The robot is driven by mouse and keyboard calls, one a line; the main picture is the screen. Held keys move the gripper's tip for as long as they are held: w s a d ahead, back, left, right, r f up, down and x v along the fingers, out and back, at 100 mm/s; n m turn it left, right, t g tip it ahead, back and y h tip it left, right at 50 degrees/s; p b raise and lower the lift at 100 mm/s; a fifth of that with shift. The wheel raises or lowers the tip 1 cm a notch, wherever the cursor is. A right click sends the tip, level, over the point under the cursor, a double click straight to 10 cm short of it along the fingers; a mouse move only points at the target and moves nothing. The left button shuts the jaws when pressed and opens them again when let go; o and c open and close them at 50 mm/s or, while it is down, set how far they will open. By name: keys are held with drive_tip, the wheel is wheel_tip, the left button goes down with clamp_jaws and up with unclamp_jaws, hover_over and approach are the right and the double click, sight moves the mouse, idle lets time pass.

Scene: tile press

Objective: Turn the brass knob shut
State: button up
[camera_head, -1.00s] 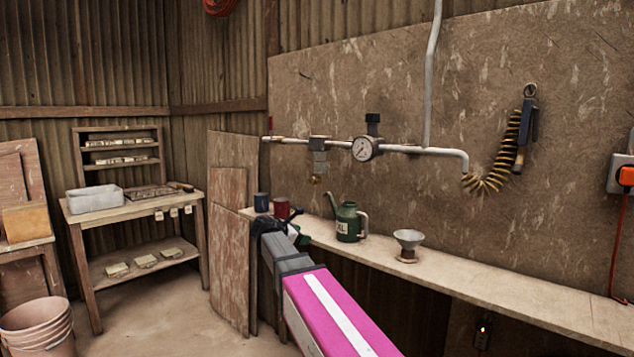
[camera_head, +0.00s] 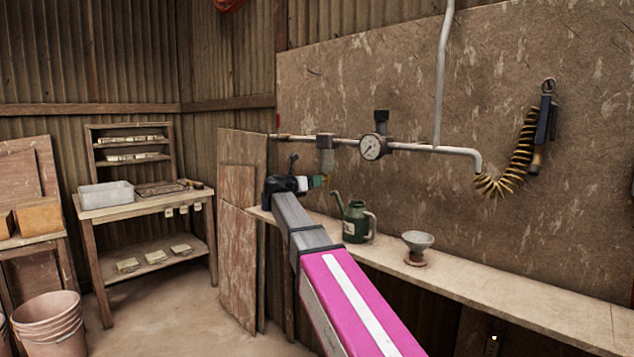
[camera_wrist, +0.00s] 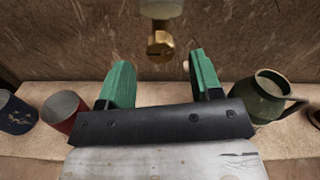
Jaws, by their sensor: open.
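The brass knob (camera_wrist: 160,46) hangs under a pale fitting in the wrist view, ahead of and between the two green fingers. My gripper (camera_wrist: 157,78) is open and empty, its fingers spread on either side of the knob's line; I see no contact with it. In the head view my gripper (camera_head: 318,182) is up near the lower end of the grey filter body (camera_head: 326,160) on the wall pipe. There the knob is mostly hidden by the gripper, with only a little brass colour showing at the fingertips.
A green oil can (camera_head: 358,222) and a funnel (camera_head: 416,248) stand on the shelf (camera_head: 480,285). A red mug (camera_wrist: 63,110) and a dark blue mug (camera_wrist: 16,113) stand left of my gripper. A gauge (camera_head: 372,147) sits on the pipe. Open air surrounds the knob.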

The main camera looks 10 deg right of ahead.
drive_tip(key=shift+x, duration=1.55)
drive_tip(key=c, duration=0.9)
drive_tip(key=shift+m, duration=0.3)
drive_tip(key=m, duration=1.7)
drive_tip(key=shift+s+f, duration=0.1)
drive_tip(key=shift+s, duration=0.05)
drive_tip(key=shift+m, duration=0.3)
